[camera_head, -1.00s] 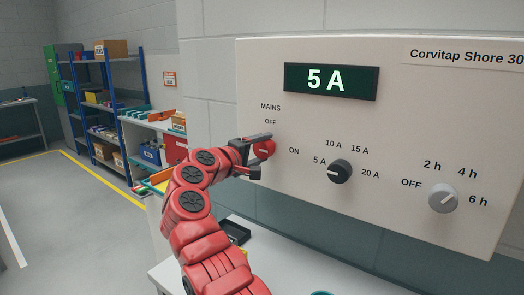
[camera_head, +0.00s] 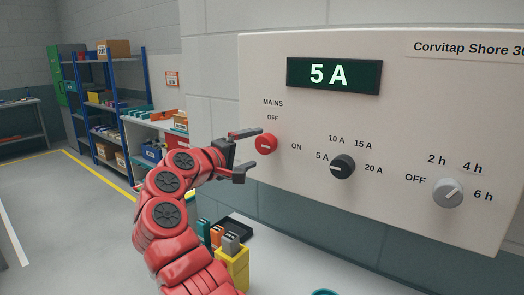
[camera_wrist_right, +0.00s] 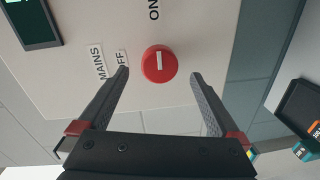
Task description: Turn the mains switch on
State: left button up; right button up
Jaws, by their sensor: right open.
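The mains switch is a round red knob (camera_head: 266,144) on the pale panel, below the words MAINS and OFF and left of ON. Its white mark lies level in the head view, in line with ON. In the right wrist view the knob (camera_wrist_right: 159,64) faces me, its mark pointing along the line to ON. My right gripper (camera_head: 251,154) is open and empty, just left of and in front of the knob, with its fingers spread either side. In the wrist view the fingertips (camera_wrist_right: 160,72) are apart from the knob. My left gripper is not in view.
The panel (camera_head: 300,190) has a lit display (camera_head: 334,75) reading 5 A, a black current knob (camera_head: 342,166) and a grey timer knob (camera_head: 448,192). Below are a yellow holder (camera_head: 232,268) and a black tray (camera_head: 236,228). Shelves stand far left; the floor there is clear.

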jog(key=b+v, duration=0.2)
jog(key=v, duration=0.9)
jog(key=shift+s+a, duration=0.25)
jog(key=shift+s, duration=0.05)
